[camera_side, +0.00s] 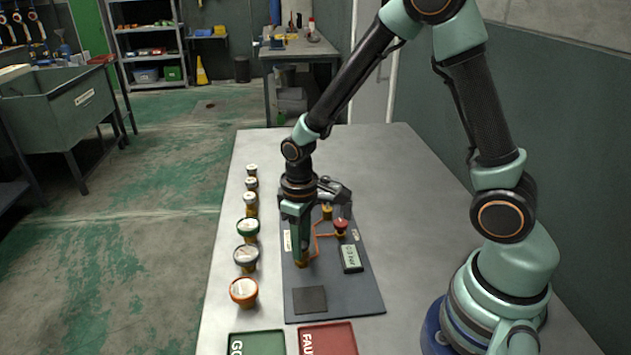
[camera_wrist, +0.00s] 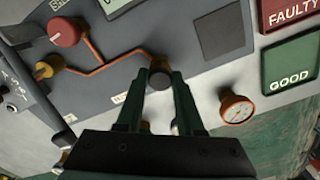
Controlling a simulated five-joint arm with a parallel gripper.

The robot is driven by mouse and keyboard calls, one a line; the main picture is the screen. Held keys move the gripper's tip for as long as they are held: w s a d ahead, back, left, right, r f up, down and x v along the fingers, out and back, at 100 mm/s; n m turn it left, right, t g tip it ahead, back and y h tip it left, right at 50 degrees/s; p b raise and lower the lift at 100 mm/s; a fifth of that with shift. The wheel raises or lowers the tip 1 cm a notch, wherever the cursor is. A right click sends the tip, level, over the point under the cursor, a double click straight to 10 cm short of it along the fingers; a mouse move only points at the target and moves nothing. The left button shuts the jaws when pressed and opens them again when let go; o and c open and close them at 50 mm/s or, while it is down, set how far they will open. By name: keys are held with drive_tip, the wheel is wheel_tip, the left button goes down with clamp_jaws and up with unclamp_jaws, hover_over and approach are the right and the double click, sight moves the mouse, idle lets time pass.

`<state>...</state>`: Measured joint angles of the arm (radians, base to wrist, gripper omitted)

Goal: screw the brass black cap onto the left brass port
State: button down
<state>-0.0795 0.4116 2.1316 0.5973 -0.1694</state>
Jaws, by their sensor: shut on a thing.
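My gripper (camera_side: 303,262) points straight down at the near end of the copper line on the dark board. In the wrist view my gripper (camera_wrist: 160,75) is shut on a small round dark cap (camera_wrist: 159,80). Brass of a port (camera_wrist: 157,61) shows right behind the cap, at the end of the copper line. The cap is at or on this port; whether its threads are engaged cannot be told. In the side view the fingers largely hide the cap. Another brass port (camera_side: 327,212) stands farther back, and shows in the wrist view (camera_wrist: 47,63).
A red knob (camera_side: 341,228) and a display (camera_side: 351,258) stand on the board (camera_side: 345,300) right of my gripper. Several gauges (camera_side: 244,291) line the table's left side. A green tray (camera_side: 257,342) and red tray (camera_side: 328,340) lie in front. Table right of the board is clear.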

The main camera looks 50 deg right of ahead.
drive_tip(key=shift+m, duration=0.4)
drive_tip(key=shift+f+m, duration=0.1)
drive_tip(key=shift+m, duration=0.3)
drive_tip(key=shift+c, duration=0.7)
unclamp_jaws()
drive_tip(key=shift+r, duration=0.2)
drive_tip(key=shift+r, duration=3.4)
